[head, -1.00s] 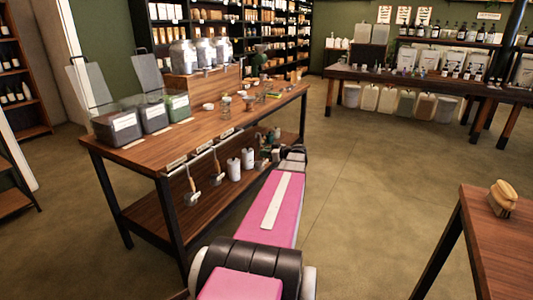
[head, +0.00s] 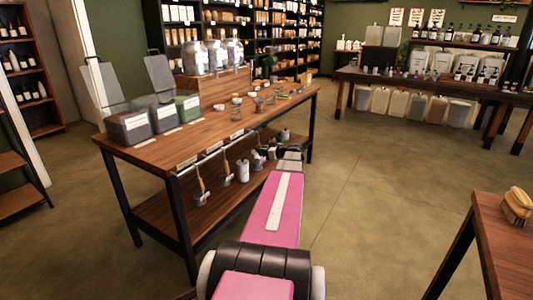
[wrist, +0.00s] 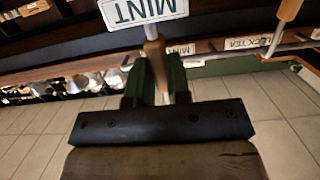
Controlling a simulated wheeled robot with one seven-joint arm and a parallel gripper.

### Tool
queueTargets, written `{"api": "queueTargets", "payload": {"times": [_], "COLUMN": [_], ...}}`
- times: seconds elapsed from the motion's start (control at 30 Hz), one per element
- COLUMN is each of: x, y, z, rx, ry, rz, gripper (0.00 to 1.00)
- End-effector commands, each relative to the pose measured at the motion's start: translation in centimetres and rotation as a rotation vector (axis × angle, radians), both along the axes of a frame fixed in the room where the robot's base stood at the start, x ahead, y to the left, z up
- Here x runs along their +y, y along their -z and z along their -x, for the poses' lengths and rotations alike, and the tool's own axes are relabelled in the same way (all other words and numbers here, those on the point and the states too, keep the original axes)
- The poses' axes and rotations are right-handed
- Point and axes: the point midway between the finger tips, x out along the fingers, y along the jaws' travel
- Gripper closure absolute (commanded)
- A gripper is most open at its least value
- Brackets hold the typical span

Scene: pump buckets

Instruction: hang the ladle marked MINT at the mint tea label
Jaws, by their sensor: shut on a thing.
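The held ladle has a wooden handle (wrist: 154,52) and a white MINT tag (wrist: 143,11), which reads upside down in the wrist view. My gripper (wrist: 156,88) is shut on this handle with its green fingers. The ladle's bowl is not visible. Behind the handle, the mint label (wrist: 181,49) is on the table edge, partly covered by the finger and handle. In the head view my gripper (head: 271,153) is small and dark beside the table's front edge, and the held ladle cannot be made out.
A black tea label (wrist: 248,43) is right of the mint label, with another ladle handle (wrist: 284,21) near it.

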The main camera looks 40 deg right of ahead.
Motion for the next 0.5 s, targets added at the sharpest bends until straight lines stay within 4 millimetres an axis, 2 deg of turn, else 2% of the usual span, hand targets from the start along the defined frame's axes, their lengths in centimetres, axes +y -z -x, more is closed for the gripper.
{"api": "queueTargets", "payload": {"times": [0.5], "x": [1.4], "y": [0.0], "z": [-3.4], "rx": [0.0], "ry": [-0.002], "rz": [0.0], "gripper": [1.0]}}
